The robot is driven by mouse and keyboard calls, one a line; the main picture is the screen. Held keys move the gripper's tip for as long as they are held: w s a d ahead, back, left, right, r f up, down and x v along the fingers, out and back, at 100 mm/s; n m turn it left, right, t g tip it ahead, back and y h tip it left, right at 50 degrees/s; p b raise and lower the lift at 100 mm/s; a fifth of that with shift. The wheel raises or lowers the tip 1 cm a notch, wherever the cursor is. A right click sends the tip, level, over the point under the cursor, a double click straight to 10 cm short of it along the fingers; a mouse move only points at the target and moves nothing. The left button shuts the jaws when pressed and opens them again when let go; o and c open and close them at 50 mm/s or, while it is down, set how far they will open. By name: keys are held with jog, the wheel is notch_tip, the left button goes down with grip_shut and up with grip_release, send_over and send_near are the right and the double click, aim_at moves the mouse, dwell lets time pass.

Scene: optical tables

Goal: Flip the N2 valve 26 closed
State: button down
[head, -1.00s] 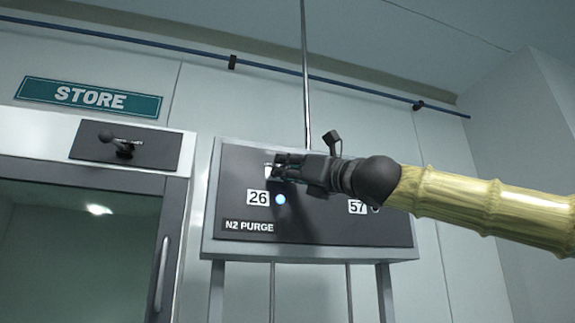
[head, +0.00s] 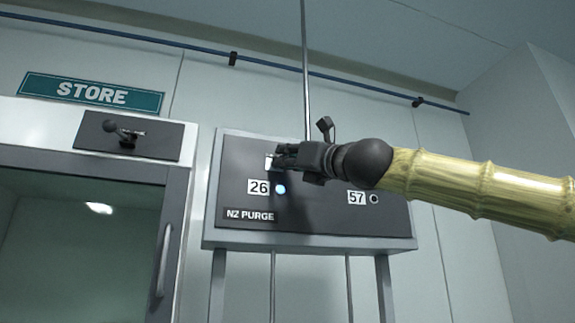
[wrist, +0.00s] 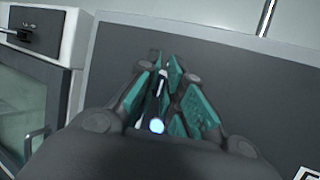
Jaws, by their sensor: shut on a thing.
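The N2 purge panel (head: 315,222) is a dark plate in a light frame, with a label "26" (head: 259,187) and a lit blue-white lamp (head: 281,189) beside it. A small pale part of valve 26 (head: 269,163) shows just above that label, at my gripper's (head: 277,157) fingertips. The rest of the valve is hidden by the fingers. My gripper is shut on the valve's handle. In the wrist view, a thin pale piece (wrist: 162,78) shows between the teal finger pads, and the lamp (wrist: 156,126) shows below it. The handle's exact angle cannot be told.
A label "57" (head: 356,198) with a dark, unlit lamp (head: 375,199) is right of 26; its valve is hidden behind my arm. Left is a door under a "STORE" sign (head: 91,93), with a separate dark lever plate (head: 128,135) above it.

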jog(key=shift+s+a+m+t+h+b, duration=0.15)
jog(key=shift+a+m+t+h+b, duration=0.6)
jog(key=shift+m+h+b, duration=1.85)
jog(key=shift+s+a+m+t+h+b, duration=0.25)
jog(key=shift+m+t+h+b, duration=0.95)
jog(key=shift+h, duration=2.8)
jog(key=shift+s+a+m+t+h+b, duration=0.1)
jog(key=shift+a+m+t+h+b, duration=0.65)
jog(key=shift+m+h+b, duration=1.85)
jog(key=shift+d+n+h+p, duration=0.15)
jog(key=shift+n+h+p, duration=0.4)
jog(key=shift+n+h, duration=0.35)
jog(key=c, duration=1.8)
grip_release()
jog(key=shift+w, duration=0.15)
jog(key=v, duration=1.2)
